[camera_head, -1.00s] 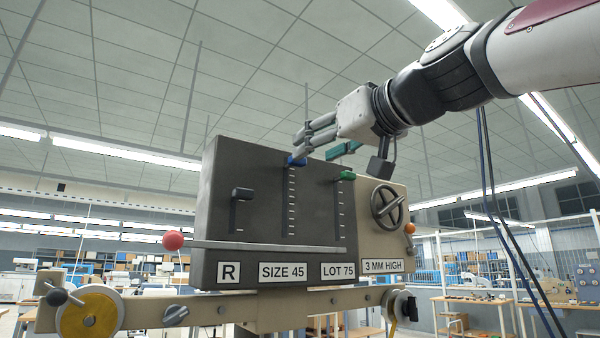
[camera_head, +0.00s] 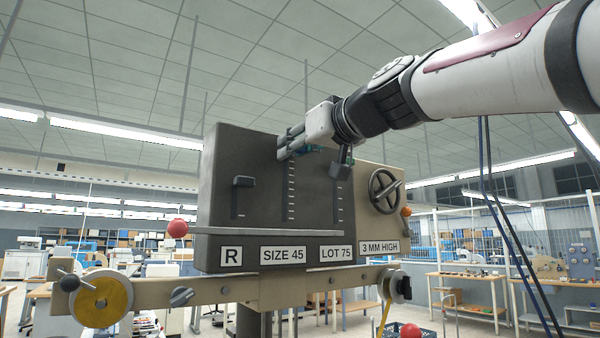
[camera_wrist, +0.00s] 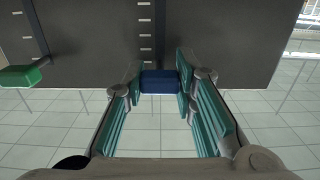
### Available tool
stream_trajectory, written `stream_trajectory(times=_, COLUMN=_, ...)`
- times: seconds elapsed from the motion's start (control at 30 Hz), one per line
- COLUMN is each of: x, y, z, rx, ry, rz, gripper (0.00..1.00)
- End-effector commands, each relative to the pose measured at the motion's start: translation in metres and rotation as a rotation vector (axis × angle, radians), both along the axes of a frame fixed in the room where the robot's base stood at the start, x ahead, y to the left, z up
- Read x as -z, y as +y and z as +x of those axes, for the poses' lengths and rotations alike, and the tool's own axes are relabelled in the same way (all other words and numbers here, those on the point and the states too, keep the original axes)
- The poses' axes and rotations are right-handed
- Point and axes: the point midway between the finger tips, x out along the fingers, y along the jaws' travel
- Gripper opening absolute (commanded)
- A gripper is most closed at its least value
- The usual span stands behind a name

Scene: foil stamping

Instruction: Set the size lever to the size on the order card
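The dark machine panel (camera_head: 262,200) carries slots with tick scales. My gripper (camera_head: 283,146) is at the top of the middle scale (camera_head: 291,190), coming from the upper right. In the wrist view, the blue lever knob (camera_wrist: 159,81) fills the gap between the fingertips of my gripper (camera_wrist: 160,84), with a finger against each side. In the head view my fingers hide this knob. Cards along the panel's bottom read R, SIZE 45 (camera_head: 283,255), LOT 75 and 3 MM HIGH. The scale numbers are too small to read.
A green lever knob (camera_wrist: 20,76) is beside the blue one in the wrist view. A black lever (camera_head: 243,181) is at left on the panel, a handwheel (camera_head: 385,190) at right. A grey bar (camera_head: 260,232) with a red ball (camera_head: 177,228) crosses below the scales.

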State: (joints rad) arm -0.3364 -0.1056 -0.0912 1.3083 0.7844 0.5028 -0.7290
Motion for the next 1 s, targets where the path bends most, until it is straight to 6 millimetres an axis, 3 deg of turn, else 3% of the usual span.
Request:
stream_trajectory(times=0.33, x=0.004, y=0.0, z=0.001, rx=0.0, ry=0.0, rz=0.001, gripper=0.0)
stream_trajectory(times=0.73, x=0.041, y=0.0, z=0.003, rx=-0.001, ry=0.001, rz=0.0, gripper=0.0)
stream_trajectory(times=1.0, x=0.043, y=0.0, z=0.001, rx=0.0, ry=0.002, rz=-0.001, gripper=0.0)
